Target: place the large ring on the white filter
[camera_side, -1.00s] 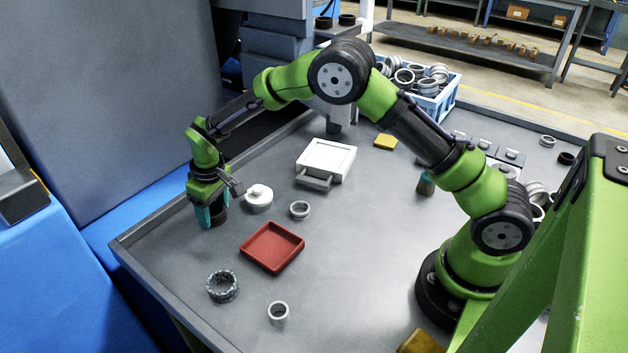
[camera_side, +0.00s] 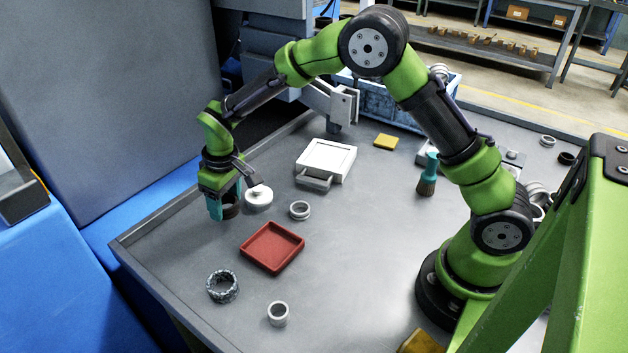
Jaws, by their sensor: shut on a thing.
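My gripper (camera_side: 222,212) has teal fingers pointing down and is shut on a dark ring (camera_side: 231,211), partly hidden by the fingers. It is at the left of the table, left of and close to a round white knobbed piece (camera_side: 258,196). I cannot tell whether the ring touches the table. A white square box with a front handle (camera_side: 326,160), possibly the white filter, sits right of and behind my gripper. A dark mottled ring (camera_side: 222,287) lies near the front left. Smaller grey rings lie by the red tray (camera_side: 299,210) and at the front (camera_side: 278,314).
A red square tray (camera_side: 272,247) sits in front of the white box. A yellow block (camera_side: 386,142), a teal-handled brush (camera_side: 428,175) and a blue crate (camera_side: 385,100) are farther back and right. The front middle of the table is clear.

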